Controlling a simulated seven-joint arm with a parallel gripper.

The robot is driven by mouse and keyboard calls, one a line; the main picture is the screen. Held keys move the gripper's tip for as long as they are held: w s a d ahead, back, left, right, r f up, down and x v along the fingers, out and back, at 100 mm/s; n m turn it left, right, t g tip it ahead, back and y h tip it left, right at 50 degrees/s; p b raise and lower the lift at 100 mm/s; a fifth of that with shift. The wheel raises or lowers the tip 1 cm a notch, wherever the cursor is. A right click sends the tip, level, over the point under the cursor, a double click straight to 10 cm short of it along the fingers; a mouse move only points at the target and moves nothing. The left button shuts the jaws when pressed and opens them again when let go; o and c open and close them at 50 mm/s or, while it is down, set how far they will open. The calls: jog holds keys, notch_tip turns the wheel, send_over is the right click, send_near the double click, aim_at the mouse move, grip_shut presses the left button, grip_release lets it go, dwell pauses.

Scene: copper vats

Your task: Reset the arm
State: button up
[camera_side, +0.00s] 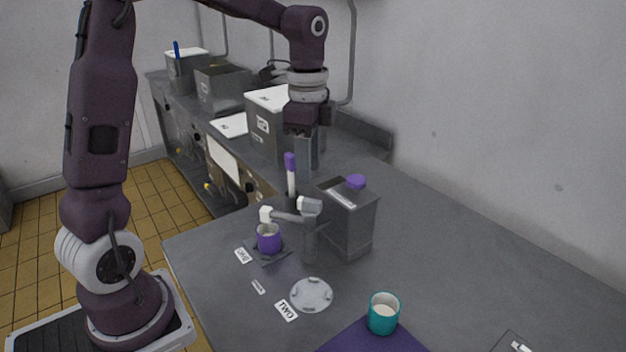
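My arm rises from its base at the left and bends over at the top of the side view. My gripper (304,152) points down above the grey counter (470,260), behind the purple-topped stick and the grey metal box. Its fingers are small and blend with the grey boxes behind, so I cannot tell how far apart they are. I see nothing clearly held in it.
A grey metal box (347,222), a purple-topped white stick (291,175), a tap-like fixture (310,235) and a purple cup (269,238) stand below my gripper. A teal cup (383,314) is on a purple mat (350,340). The right counter is mostly clear.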

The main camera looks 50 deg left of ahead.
jog(key=s+d+r+n+t, duration=0.1)
jog(key=s+d+n, duration=0.1)
jog(key=s, duration=0.5)
jog(key=s+d+r+n+t, duration=0.1)
jog(key=s+d+n+t, duration=0.1)
jog(key=s+n, duration=0.3)
jog(key=s+d+r+n+t, duration=0.2)
jog(key=s+d+n, duration=0.1)
jog(key=s, duration=0.6)
jog(key=shift+d+n, duration=0.25)
jog(key=shift+n, duration=0.15)
